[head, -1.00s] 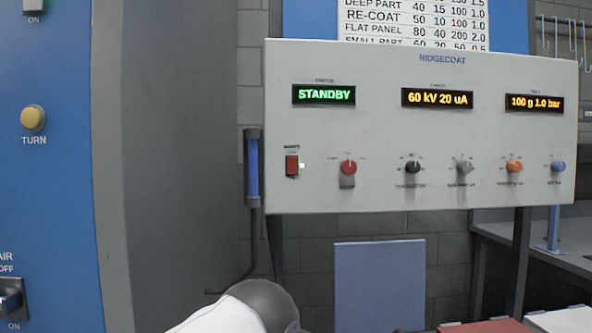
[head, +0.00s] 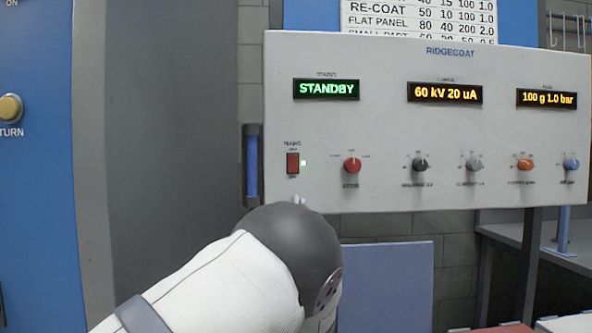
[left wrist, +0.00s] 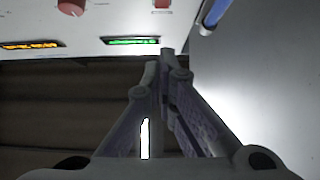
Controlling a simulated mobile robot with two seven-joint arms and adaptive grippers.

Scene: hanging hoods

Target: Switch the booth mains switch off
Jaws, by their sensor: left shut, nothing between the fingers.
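The booth mains switch (head: 292,163) is a small red rocker at the left end of the grey Ridgecoat control panel (head: 400,200). A small lit lamp (head: 303,163) glows beside it. The switch also shows at the top edge of the left wrist view (left wrist: 162,4). My left gripper (left wrist: 160,62) is shut and empty, its fingertips near the panel's edge in that view. In the head view my left arm hides most of the gripper; only a small tip (head: 298,200) shows below the switch. I cannot tell whether it touches the panel. My right gripper is not in view.
A red knob (head: 352,165) sits right of the switch, with several other knobs further right. The green display (head: 326,89) reads STANDBY. A blue bar (head: 252,165) stands at the panel's left edge. A blue cabinet (head: 35,200) is at far left.

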